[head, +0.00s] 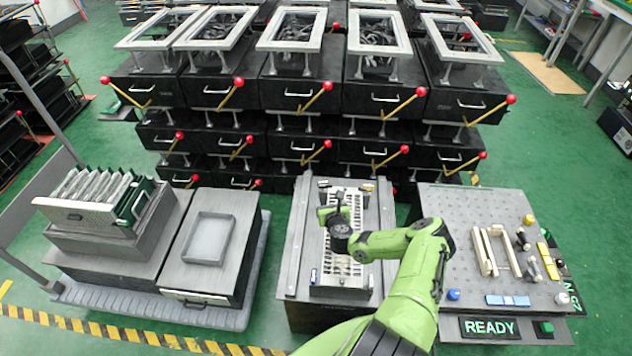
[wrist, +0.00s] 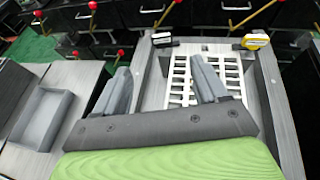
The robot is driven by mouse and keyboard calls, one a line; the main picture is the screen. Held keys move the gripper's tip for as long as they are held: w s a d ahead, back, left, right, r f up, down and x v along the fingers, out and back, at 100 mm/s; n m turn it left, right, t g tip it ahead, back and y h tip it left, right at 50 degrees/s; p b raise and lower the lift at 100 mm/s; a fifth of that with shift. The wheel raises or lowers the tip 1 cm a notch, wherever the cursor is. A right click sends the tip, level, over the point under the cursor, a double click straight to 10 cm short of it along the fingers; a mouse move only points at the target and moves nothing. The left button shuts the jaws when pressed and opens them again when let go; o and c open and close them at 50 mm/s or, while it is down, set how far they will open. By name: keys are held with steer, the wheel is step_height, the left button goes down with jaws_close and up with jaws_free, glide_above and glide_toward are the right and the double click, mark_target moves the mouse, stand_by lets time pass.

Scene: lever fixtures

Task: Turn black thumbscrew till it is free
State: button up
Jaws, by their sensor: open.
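A small black piece, seemingly the black thumbscrew (wrist: 163,40), sits at the far left end of the grey fixture plate (wrist: 152,90) in the wrist view. In the head view it shows as a small dark spot (head: 323,184); its thread is too small to make out. My gripper (wrist: 163,82) is open, with its two grey fingers wide apart and nothing between them. In the head view my gripper (head: 336,212) is above the white slotted rack (head: 347,268) on the plate, nearer to me than the black piece and apart from it.
A yellow piece (wrist: 255,41) sits at the plate's far right end. A grey tray (head: 209,238) and a bin of upright boards (head: 98,195) stand left. A pegboard (head: 470,240) with blocks and a READY sign (head: 489,327) is right. Black drawer units with red-knobbed levers (head: 300,95) stand behind.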

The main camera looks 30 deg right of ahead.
mark_target(323, 182)
steer(key=b+x, duration=0.2)
steer(key=x, duration=0.3)
steer(key=b+x, duration=0.2)
steer(key=x, duration=0.2)
steer(key=b+x, duration=0.3)
steer(key=x, duration=0.2)
steer(key=shift+w+d+f, duration=0.1)
steer(key=shift+w+f, duration=0.05)
steer(key=shift+f, duration=0.25)
steer(key=shift+w+d+b, duration=0.3)
steer(key=shift+w+b, duration=0.15)
steer(key=shift+w, duration=0.05)
steer(key=c, duration=1)
